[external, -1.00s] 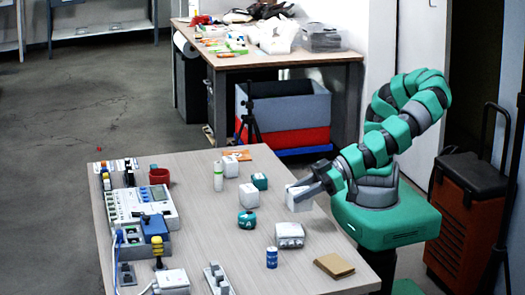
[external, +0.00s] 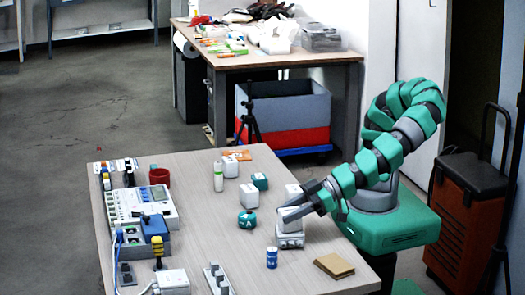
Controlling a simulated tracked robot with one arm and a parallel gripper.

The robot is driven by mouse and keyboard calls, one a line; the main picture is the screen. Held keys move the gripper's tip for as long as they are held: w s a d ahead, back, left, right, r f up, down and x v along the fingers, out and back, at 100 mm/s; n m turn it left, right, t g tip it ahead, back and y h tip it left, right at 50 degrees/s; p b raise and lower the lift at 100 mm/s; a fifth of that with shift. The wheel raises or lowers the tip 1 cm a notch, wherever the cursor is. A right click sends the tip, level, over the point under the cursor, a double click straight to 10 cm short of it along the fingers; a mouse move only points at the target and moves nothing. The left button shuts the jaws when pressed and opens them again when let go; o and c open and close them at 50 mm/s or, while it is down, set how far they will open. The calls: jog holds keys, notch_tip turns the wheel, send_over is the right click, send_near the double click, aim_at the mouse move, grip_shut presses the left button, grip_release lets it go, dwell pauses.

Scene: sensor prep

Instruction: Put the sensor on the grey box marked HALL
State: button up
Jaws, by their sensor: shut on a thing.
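My gripper (external: 302,210) is at the right part of the table, shut on a small whitish block (external: 291,214), which I take to be the sensor. The fingers hide part of it. The block is directly above a light grey box (external: 289,240) near the table's right side. I cannot tell whether the block touches the box or hangs just over it. No HALL marking is readable on any box. Another whitish box (external: 293,191) stands just behind my gripper, partly covered by it.
Nearby stand a teal rounded item (external: 247,220), white boxes (external: 249,197), a teal block (external: 260,181), a blue can (external: 271,258) and a brown pad (external: 334,266).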

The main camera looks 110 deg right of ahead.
jog(key=shift+f, duration=0.1)
jog(key=o, duration=1)
jog(key=shift+s+r, duration=0.25)
jog(key=p+v, duration=0.1)
jog(key=v, duration=1)
jog(key=shift+s, duration=0.2)
jog(key=shift+r, duration=0.1)
